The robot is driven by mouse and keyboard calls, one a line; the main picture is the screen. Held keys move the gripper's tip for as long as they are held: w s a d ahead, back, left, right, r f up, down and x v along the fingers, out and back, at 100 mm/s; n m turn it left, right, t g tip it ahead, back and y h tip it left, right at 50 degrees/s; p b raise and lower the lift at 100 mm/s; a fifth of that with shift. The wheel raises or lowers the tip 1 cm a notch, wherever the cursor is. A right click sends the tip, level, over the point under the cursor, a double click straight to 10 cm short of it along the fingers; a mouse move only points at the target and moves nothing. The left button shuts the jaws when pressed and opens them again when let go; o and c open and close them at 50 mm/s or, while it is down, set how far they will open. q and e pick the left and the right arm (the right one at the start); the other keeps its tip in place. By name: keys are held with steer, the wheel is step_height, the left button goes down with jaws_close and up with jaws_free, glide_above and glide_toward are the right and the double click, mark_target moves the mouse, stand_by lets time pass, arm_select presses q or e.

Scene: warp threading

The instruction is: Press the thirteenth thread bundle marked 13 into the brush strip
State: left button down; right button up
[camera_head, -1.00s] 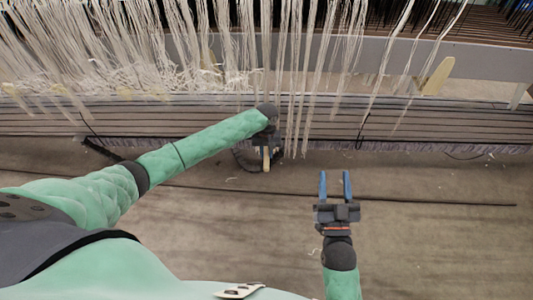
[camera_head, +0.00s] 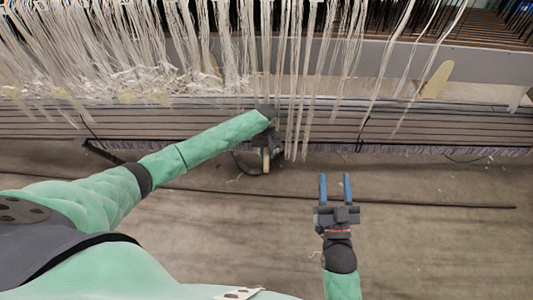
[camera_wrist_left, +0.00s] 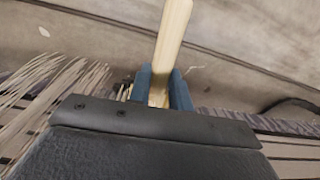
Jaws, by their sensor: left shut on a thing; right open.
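White thread bundles (camera_head: 296,100) hang over the ribbed grey rail; no number 13 is readable on any. The brush strip (camera_head: 430,150), a band of greyish bristles, runs along the rail's front edge. My left gripper (camera_head: 267,146) is at this edge, just left of several long hanging bundles. Its blue fingers are shut on a pale wooden stick (camera_wrist_left: 172,40). In the left wrist view, loose thread ends (camera_wrist_left: 50,90) fan out left of the fingers, apart from the stick. Whether a thread touches the fingers cannot be told. My right gripper (camera_head: 336,186) is open and empty, below the strip.
A pale yellow wooden paddle (camera_head: 437,80) sits against the grey beam at the upper right. Dense threads (camera_head: 120,50) cover the upper left. A dark cable (camera_head: 420,203) crosses the brown floor. The floor around my right gripper is otherwise clear.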

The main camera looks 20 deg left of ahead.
mark_target(266, 168)
arm_select(q)
steer(key=shift+w+r+p, duration=0.1)
steer(key=shift+w+p, duration=0.1)
steer(key=shift+p, duration=0.4)
stand_by(0.9)
steer(key=shift+s+d+r+p, duration=0.1)
steer(key=shift+s+r+p, duration=0.05)
steer(key=shift+s+p, duration=0.55)
steer(key=s+p, duration=0.2)
steer(key=s+d+p, duration=0.1)
steer(key=s+p, duration=0.3)
steer(key=shift+d+p, duration=0.4)
steer(key=shift+s+d+f+p, duration=0.15)
steer(key=shift+s+d+p, duration=0.05)
steer(key=shift+s+p, duration=0.4)
steer(key=shift+s+d+f+p, duration=0.1)
steer(key=shift+s+d+p, duration=0.1)
steer(key=shift+s+p, duration=0.35)
steer(key=shift+s, duration=0.1)
